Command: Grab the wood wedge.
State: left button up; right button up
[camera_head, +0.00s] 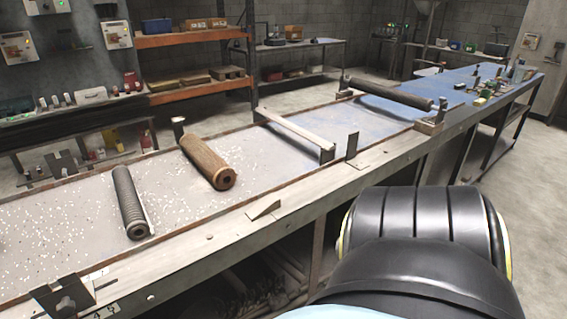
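A small pale wood wedge (264,210) lies on the light wooden front rail of the long workbench (190,256), near the middle of the view. Its thin tip points up and to the right. Nothing touches it from above and it is in plain sight. Neither of my grippers is in view.
A brown roller (205,160) and a dark ribbed mesh roller (128,198) lie on the bench behind the wedge. A metal upright (352,146) stands on the rail to its right. A black clamp (66,298) sits at the front left. The rail around the wedge is clear.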

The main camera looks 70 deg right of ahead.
aim_at(271, 202)
jog(key=k, duration=0.25)
jog(key=z, duration=1.15)
jog(key=i, duration=0.45)
jog(key=z, duration=2.8)
jog(key=i, duration=1.8)
jog(key=u, duration=3.65)
